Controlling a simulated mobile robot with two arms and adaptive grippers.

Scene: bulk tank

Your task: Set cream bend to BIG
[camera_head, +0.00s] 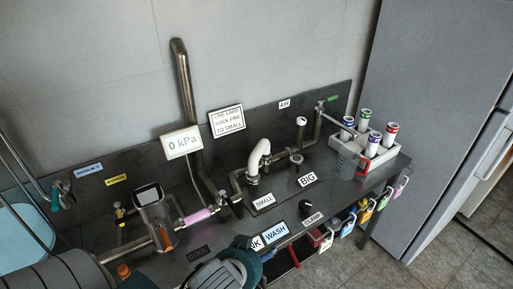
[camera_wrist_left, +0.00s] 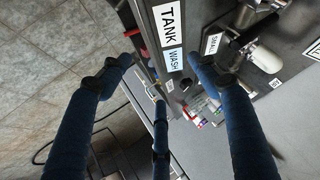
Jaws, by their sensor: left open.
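The cream bend (camera_head: 260,153) is a white curved pipe standing on the dark bench. It is just behind the SMALL label (camera_head: 264,201) and left of the BIG label (camera_head: 307,180). Its exact seating is too small to tell. A white bend also shows at the upper right of the left wrist view (camera_wrist_left: 262,55), near the SMALL label. My left gripper (camera_wrist_left: 164,75) is open with dark blue fingers spread and nothing between them. In the head view it is at the bottom (camera_head: 246,258), in front of the bench and apart from the bend. My right gripper is not in view.
A WASH label (camera_head: 275,235) and black knob (camera_head: 306,207) are near the bench's front edge. A rack (camera_head: 366,165) of capped tubes stands at the right end. A tall steel pipe (camera_head: 187,100) rises behind, left of the bend. Coloured padlocks (camera_head: 366,215) hang along the front.

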